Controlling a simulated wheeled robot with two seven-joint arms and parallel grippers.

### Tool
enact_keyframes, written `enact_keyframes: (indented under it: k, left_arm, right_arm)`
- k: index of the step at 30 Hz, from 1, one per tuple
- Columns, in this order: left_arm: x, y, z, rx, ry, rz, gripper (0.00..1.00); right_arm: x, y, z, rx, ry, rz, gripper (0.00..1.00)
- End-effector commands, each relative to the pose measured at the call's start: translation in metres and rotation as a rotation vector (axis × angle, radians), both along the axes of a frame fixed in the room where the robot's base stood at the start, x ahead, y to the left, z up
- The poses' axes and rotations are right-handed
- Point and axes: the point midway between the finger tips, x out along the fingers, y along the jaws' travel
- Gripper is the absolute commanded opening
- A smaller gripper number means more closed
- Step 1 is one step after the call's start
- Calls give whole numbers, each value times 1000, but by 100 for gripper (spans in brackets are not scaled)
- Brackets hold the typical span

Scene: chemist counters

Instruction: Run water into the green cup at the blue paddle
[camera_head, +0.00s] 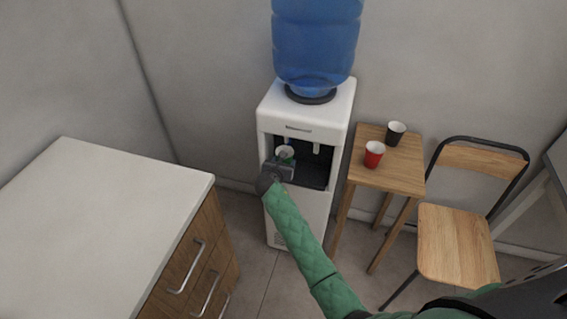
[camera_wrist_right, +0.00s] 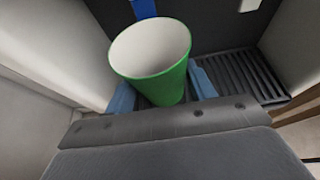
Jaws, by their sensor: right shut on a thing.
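The white water dispenser (camera_head: 299,215) stands against the wall with a blue bottle on top. My right gripper (camera_head: 283,163) reaches into its dark alcove. In the right wrist view the green cup (camera_wrist_right: 161,82) is upright between the blue fingertips of my right gripper (camera_wrist_right: 162,88), which is shut on it. The cup's white inside looks empty. It is over or on the black slatted drip tray (camera_wrist_right: 245,77); I cannot tell if it touches. The blue paddle (camera_wrist_right: 143,8) is just behind the cup's rim, contact unclear. My left gripper is not in view.
The white paddle (camera_wrist_right: 249,4) is to the right in the alcove. A small wooden table (camera_head: 400,178) beside the dispenser holds a red cup (camera_head: 374,155) and a black cup (camera_head: 395,133). A chair (camera_head: 457,243) stands right; a white-topped counter (camera_head: 95,225) is left.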

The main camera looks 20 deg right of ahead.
Motion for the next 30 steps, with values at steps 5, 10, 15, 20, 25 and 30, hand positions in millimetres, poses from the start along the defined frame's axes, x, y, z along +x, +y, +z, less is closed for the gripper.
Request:
enact_keyframes:
  k: [5,10,15,20,25,30]
  left_arm:
    - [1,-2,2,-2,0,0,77]
    - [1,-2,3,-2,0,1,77]
    - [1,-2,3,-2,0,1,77]
    - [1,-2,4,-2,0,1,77]
    - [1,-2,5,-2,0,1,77]
    - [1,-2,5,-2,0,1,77]
  right_arm:
    - [1,-1,0,0,0,0,34]
    - [5,-3,0,0,0,0,34]
    - [8,-5,0,0,0,0,34]
    - [11,-8,0,0,0,0,34]
    - [15,-10,0,0,0,0,34]
    - [18,-12,0,0,0,0,34]
